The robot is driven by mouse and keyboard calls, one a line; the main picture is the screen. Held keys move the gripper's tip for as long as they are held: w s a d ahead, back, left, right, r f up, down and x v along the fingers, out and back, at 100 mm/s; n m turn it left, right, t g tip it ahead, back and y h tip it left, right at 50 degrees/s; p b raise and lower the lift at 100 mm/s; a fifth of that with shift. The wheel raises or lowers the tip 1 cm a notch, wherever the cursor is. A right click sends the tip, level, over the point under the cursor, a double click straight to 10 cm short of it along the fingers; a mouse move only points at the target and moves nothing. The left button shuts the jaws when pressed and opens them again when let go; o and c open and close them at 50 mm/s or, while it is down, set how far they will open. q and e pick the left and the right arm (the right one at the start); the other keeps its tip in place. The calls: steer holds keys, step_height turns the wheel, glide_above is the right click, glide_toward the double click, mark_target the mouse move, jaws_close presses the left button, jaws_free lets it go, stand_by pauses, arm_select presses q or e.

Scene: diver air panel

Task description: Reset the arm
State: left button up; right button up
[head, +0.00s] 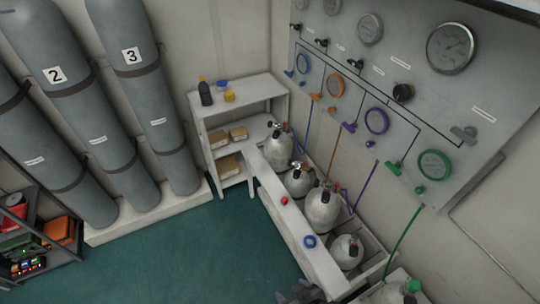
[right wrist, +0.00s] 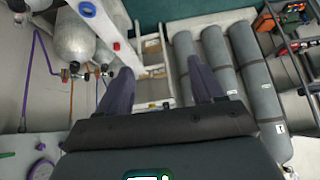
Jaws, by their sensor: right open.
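My right gripper (head: 302,292) shows only in part as a dark shape at the bottom edge of the head view, near the front end of the white cylinder rack (head: 300,240). In the right wrist view its two dark fingers (right wrist: 160,82) stand wide apart with nothing between them. Beyond them lie the white shelf and floor. My left gripper is in neither view.
Several small grey cylinders (head: 322,207) stand in the rack, with a blue ring (head: 310,241) on its ledge. A gauge panel (head: 430,95) covers the right wall. Large numbered cylinders (head: 125,100) line the left wall. The green floor (head: 200,250) is clear.

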steer(key=s+d+r+m+g+h, duration=0.1)
steer(key=s+d+m+h, duration=0.1)
steer(key=s+d, duration=0.4)
steer(key=s+d+m+g+h, duration=0.1)
steer(key=s+d, duration=0.2)
steer(key=d, duration=0.6)
step_height(320, 180, up, 17)
steer(key=p, duration=1.6)
steer(key=shift+s+d+g, duration=0.3)
steer(key=shift+s+d, duration=0.05)
steer(key=shift+s, duration=0.05)
